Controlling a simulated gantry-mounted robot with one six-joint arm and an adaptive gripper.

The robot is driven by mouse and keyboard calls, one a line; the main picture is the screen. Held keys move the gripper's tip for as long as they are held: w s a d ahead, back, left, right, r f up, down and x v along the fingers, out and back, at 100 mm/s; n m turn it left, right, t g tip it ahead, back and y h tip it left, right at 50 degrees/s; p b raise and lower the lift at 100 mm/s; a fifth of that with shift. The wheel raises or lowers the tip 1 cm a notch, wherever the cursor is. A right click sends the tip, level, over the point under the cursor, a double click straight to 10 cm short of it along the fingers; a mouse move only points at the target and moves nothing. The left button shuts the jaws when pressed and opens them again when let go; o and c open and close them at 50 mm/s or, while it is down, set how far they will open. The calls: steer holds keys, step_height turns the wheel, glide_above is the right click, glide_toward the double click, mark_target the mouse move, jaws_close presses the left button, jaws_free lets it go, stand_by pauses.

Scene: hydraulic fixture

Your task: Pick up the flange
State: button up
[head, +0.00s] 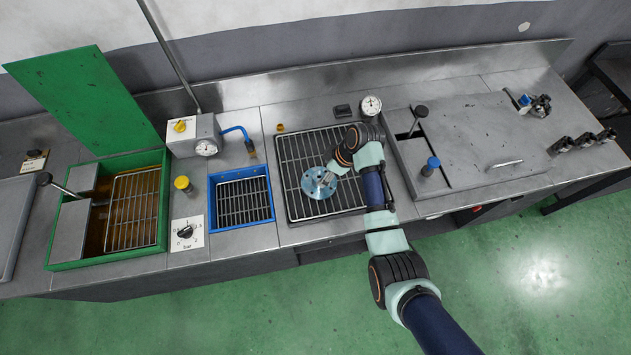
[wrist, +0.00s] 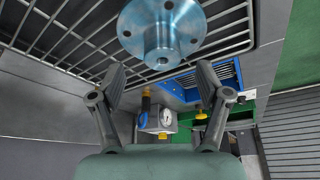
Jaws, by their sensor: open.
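The flange (head: 319,183) is a round, blue-silver metal disc with bolt holes and a raised hub. It is over the large metal grate in the middle of the bench. In the wrist view the flange (wrist: 162,30) is at the top centre, beyond the fingertips, with its hub facing the camera. My gripper (head: 331,174) is right beside the flange in the head view. In the wrist view my gripper (wrist: 160,80) has its two fingers spread apart with nothing between them. Whether a finger touches the flange cannot be told.
The large grate (head: 293,150) lies in the bench. To its left are a blue-framed grate (head: 240,175) and a green basin (head: 163,200) with its green lid (head: 85,95) raised. A pressure gauge (head: 371,105) stands behind. A metal cover (head: 480,140) with a handle is at right.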

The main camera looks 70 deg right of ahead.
mark_target(320, 177)
steer(key=x, duration=0.5)
steer(key=shift+w+a+f+b, duration=0.1)
steer(key=shift+w+a+b, duration=0.05)
steer(key=shift+b, duration=0.15)
steer(key=shift+c, duration=0.3)
jaws_close()
